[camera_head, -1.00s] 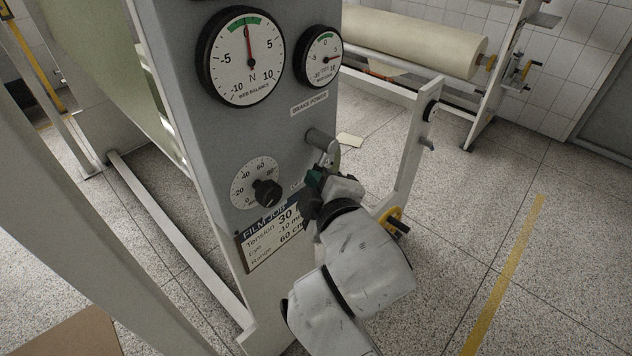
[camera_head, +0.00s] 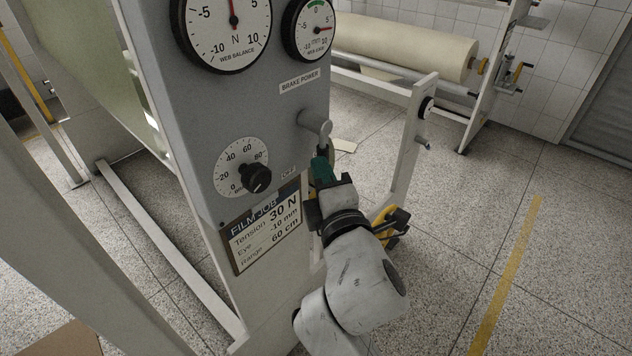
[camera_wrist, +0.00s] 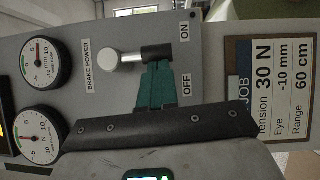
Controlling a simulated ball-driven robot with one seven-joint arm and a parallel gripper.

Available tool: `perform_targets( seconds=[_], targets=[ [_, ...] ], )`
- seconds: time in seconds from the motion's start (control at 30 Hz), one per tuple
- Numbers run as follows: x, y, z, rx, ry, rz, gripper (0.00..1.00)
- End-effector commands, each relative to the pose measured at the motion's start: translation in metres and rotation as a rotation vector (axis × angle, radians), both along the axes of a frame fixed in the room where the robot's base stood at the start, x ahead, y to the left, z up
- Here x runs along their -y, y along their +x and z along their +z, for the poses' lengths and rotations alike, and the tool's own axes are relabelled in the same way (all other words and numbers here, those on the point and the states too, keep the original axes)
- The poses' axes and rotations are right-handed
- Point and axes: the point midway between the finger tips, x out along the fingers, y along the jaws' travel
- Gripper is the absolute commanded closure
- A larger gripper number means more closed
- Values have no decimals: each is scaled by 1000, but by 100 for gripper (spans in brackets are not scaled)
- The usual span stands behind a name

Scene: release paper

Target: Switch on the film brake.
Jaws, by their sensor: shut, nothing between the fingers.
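The brake power switch (camera_wrist: 127,57) shows in the wrist view as a metal boss with a short black handle pointing right. It sits between the ON label (camera_wrist: 184,32) and the OFF label (camera_wrist: 187,87), with the handle's end nearer ON. In the head view the switch (camera_head: 316,123) is on the right of the grey panel, its handle hanging down and partly hidden. My gripper (camera_head: 322,168) is just below it, green fingers shut and empty. In the wrist view the fingertips (camera_wrist: 155,72) meet the handle's OFF side; I cannot tell whether they touch.
The panel also carries a black dial knob (camera_head: 257,178), two round gauges, the larger one (camera_head: 229,28) on the left, and a film job card (camera_head: 268,228) below. A slim frame post (camera_head: 403,150) stands right of the switch. The floor farther right is clear.

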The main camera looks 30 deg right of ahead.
Motion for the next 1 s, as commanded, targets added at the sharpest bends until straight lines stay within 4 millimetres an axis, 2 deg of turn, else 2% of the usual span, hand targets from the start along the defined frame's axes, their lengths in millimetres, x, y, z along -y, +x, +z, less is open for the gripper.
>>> perform_targets(
  seconds=[0.03,0.1,0.53,1.0],
  targets=[
    [4,1,-7,13,-43,-1,100],
    [8,2,-8,32,-107,-2,100],
    [29,9,-8,134,-417,-2,100],
    [36,12,-6,136,-417,0,100]
  ],
)
